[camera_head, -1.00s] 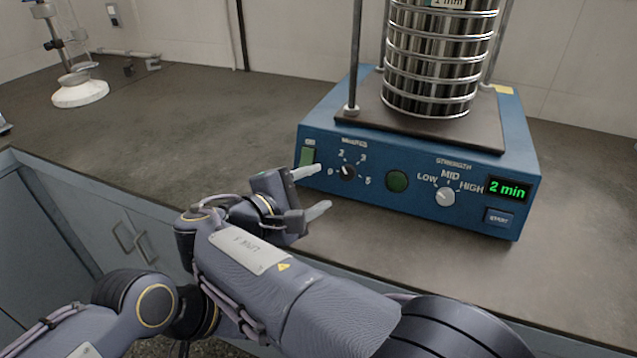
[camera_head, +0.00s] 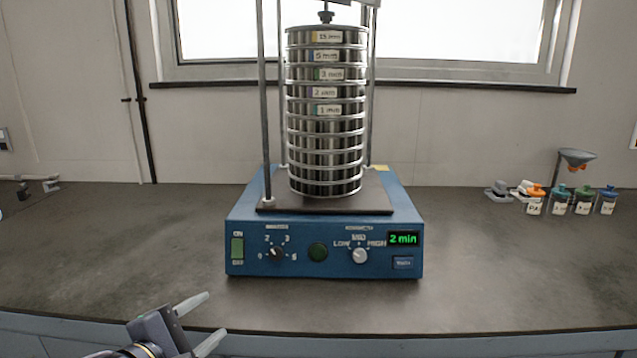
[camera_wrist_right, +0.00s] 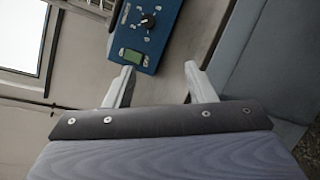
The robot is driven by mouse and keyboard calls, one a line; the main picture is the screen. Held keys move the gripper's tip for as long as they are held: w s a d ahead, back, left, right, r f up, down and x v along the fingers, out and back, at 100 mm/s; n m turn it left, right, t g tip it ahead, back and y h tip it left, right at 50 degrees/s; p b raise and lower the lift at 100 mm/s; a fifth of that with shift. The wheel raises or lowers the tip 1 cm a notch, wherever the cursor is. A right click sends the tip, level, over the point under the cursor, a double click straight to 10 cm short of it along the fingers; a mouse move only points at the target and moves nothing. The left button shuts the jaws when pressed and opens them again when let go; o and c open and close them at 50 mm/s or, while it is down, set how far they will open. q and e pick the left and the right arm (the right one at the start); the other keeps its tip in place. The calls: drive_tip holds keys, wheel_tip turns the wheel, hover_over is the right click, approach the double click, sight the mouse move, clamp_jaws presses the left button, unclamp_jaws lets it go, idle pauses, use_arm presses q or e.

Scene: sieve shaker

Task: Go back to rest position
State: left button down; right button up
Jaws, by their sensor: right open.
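The blue sieve shaker (camera_head: 330,262) stands on the bench in the middle of the head view, with a tall stack of metal sieves (camera_head: 325,125) upright on its plate. My right gripper (camera_head: 216,313) is open and empty at the bench's front edge, apart from the shaker. In the right wrist view my right gripper (camera_wrist_right: 158,68) has nothing between its fingers. My left gripper is not seen.
Several small jars with coloured lids (camera_head: 560,201) and a funnel on a stand (camera_head: 576,158) are at the back right. The dark bench top (camera_head: 510,270) is clear on both sides of the shaker. A window is behind.

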drive_tip(key=s+d+f+m+g+y, duration=0.1)
drive_tip(key=d+f+m+g, duration=0.3)
drive_tip(key=d, duration=1.1)
drive_tip(key=d+f+m+g+y, duration=0.2)
drive_tip(key=d+m+g, duration=0.35)
drive_tip(key=d, duration=1.05)
drive_tip(key=s+d+f+m+y, duration=0.35)
drive_tip(key=s+m, duration=0.25)
drive_tip(key=s, duration=0.4)
drive_tip(key=s+d+f+m+y, duration=0.3)
drive_tip(key=s+d+m, duration=0.1)
drive_tip(key=s+m, duration=0.4)
use_arm(q)
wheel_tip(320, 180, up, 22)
drive_tip(key=p, duration=2.1)
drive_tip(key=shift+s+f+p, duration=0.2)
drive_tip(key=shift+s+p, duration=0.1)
use_arm(e)
wheel_tip(320, 180, up, 22)
drive_tip(key=s+n, duration=0.1)
drive_tip(key=shift+n, duration=0.35)
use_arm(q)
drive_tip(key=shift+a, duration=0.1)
use_arm(e)
drive_tip(key=shift+s+t, duration=0.1)
drive_tip(key=shift+t, duration=0.15)
